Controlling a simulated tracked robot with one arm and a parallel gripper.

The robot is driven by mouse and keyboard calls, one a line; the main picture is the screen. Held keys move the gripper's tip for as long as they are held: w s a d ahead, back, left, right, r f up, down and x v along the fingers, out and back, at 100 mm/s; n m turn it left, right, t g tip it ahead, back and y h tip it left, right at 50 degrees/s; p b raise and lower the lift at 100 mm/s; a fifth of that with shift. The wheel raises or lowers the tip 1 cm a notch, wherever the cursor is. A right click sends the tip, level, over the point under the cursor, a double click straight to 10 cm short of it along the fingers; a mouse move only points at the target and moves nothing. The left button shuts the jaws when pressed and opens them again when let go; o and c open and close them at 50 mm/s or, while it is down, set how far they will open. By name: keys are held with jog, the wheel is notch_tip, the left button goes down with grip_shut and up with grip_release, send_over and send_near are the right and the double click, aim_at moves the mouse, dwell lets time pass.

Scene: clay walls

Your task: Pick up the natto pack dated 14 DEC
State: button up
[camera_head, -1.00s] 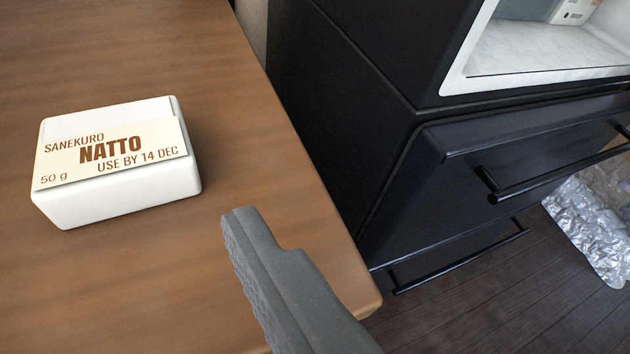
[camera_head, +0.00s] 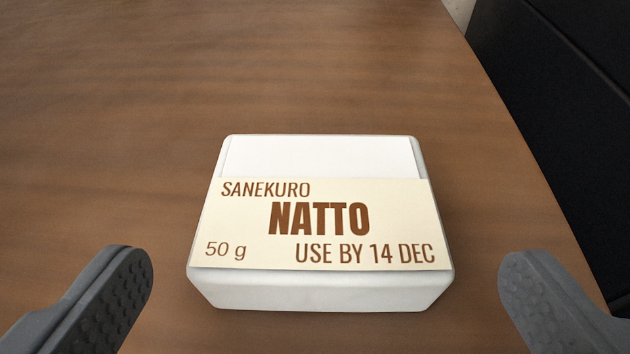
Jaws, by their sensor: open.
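The natto pack (camera_head: 320,222) is a white box with a cream label reading "SANEKURO NATTO 50 g USE BY 14 DEC". It lies flat on the brown wooden table, label up, in the middle of the view. My gripper (camera_head: 325,278) is open, with one grey finger to the left of the pack and one to the right. Both fingertips are at the near side of the pack, with a visible gap on each side. Nothing is between the fingers except the near part of the pack in the line of sight; I cannot tell their height above the table.
The wooden table top (camera_head: 200,75) is bare around the pack. Its right edge runs diagonally down the right side. Beyond that edge stands a black cabinet (camera_head: 560,120).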

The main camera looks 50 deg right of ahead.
aim_at(316, 250)
jog(key=x, duration=0.4)
jog(key=shift+a+f+b, duration=0.15)
jog(key=shift+b, duration=0.25)
jog(key=c, duration=0.9)
